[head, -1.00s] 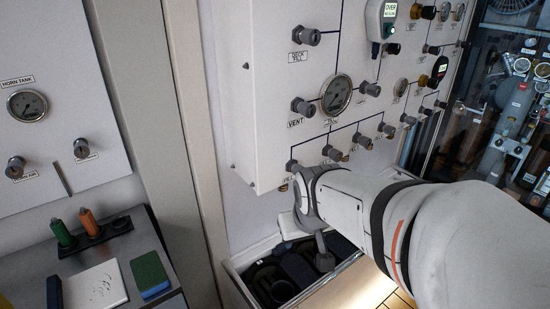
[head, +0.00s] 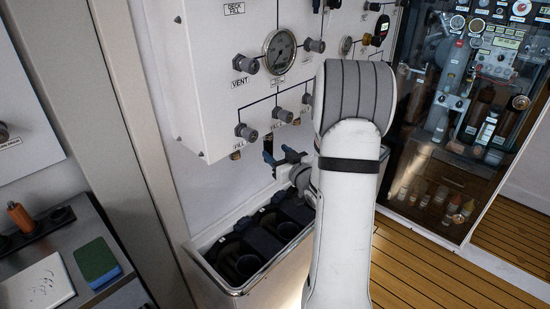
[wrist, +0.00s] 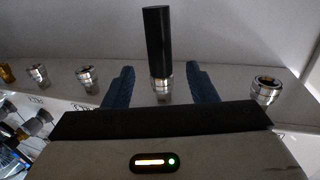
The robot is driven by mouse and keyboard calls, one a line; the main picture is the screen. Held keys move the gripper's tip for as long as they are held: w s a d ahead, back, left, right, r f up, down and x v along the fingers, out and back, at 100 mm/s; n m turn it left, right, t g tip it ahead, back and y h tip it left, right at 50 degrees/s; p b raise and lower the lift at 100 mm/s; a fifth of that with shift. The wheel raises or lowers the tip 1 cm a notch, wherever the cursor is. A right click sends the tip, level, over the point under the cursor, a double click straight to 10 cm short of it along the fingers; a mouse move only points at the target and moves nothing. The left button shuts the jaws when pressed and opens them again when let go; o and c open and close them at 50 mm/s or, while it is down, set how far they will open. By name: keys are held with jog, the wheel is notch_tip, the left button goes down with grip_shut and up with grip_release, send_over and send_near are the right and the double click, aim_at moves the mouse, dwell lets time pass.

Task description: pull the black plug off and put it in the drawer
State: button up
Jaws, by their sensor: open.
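The black plug (wrist: 157,40) sits on a silver fitting (wrist: 160,88) at the panel's lower edge. In the head view the plug (head: 268,143) is a small dark piece under the panel, left of my gripper's far finger. My gripper (wrist: 159,72) is open. Its two blue fingers stand on either side of the plug's fitting end in the wrist view, with gaps visible. In the head view my gripper (head: 280,157) is just below the panel, above the drawer. The open drawer (head: 236,291) has dark compartments and round cups inside; my arm covers its right part.
Other silver fittings (wrist: 265,90) line the panel edge on both sides of the plug. The white panel (head: 205,80) with gauge and knobs stands over the drawer. A counter at left holds a green sponge (head: 97,262) and an orange-handled tool (head: 20,217).

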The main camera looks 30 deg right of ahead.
aim_at(265, 143)
jog(key=shift+w, duration=0.55)
jog(key=w, duration=0.6)
jog(key=shift+w+a+p, duration=0.3)
jog(key=shift+a+p, duration=0.05)
jog(key=shift+p, duration=0.05)
jog(key=shift+c, duration=0.2)
jog(key=shift+f, duration=0.15)
jog(key=c, duration=1.1)
